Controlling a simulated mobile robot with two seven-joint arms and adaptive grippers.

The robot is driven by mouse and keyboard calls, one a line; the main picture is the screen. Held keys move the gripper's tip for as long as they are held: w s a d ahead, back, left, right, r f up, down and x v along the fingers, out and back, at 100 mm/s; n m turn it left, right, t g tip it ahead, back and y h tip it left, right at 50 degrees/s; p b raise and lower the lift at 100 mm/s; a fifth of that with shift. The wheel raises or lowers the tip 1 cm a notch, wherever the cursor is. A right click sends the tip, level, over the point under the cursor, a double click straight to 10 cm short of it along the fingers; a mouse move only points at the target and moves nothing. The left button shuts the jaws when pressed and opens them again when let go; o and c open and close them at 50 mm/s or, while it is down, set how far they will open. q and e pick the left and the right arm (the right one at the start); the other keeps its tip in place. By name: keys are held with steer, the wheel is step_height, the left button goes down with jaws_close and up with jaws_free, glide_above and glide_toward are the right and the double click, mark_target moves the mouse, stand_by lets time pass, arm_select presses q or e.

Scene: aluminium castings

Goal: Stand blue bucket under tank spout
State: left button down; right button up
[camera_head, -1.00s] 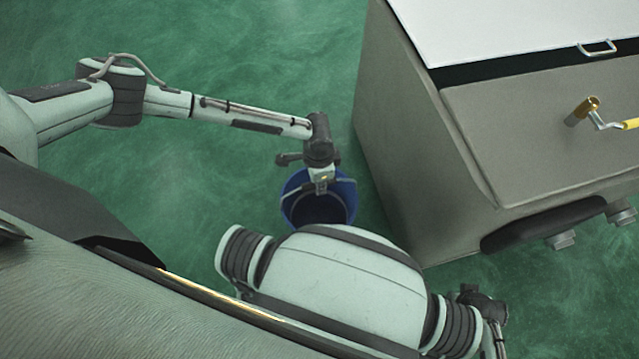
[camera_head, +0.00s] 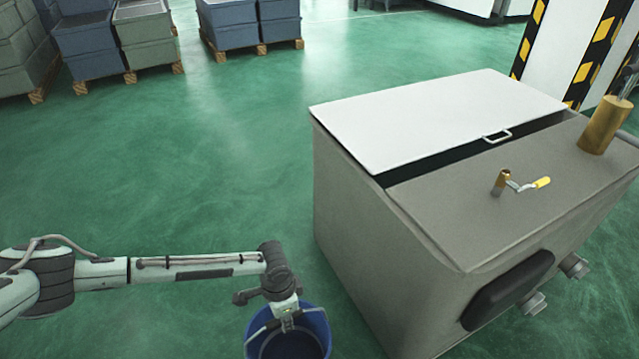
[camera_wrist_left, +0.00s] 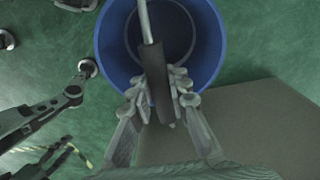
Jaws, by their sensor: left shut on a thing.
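The blue bucket (camera_head: 318,335) hangs by its handle from my left gripper (camera_head: 288,322), at the bottom of the head view. In the left wrist view, the fingers (camera_wrist_left: 160,95) are shut on the dark grip of the handle (camera_wrist_left: 152,65), and the bucket (camera_wrist_left: 212,45) opens toward the camera. The bucket looks empty. Its height above the floor cannot be told. The tank (camera_head: 365,235) is a big grey box to the right of the bucket, apart from it. A brass fitting with a yellow-ended crank (camera_head: 505,182) is on its top. My right gripper is not in view.
A white lid (camera_head: 430,115) covers the back of the tank top. Crates on pallets (camera_head: 130,35) stand far back left. A yellow-and-black striped post (camera_head: 565,50) is behind the tank. The green floor (camera_head: 190,170) left of the tank is clear.

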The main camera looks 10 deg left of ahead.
arm_select(q)
steer(key=shift+w+r, duration=0.1)
steer(key=w+a+r+n, duration=0.1)
steer(key=r+n, duration=0.4)
steer(key=r, duration=1.1)
steer(key=w+a+r+n, duration=0.2)
steer(key=r+n, duration=0.4)
steer(key=r, duration=1)
steer(key=shift+w+a+r, duration=0.15)
steer(key=shift+a+r, duration=0.1)
steer(key=shift+a, duration=0.55)
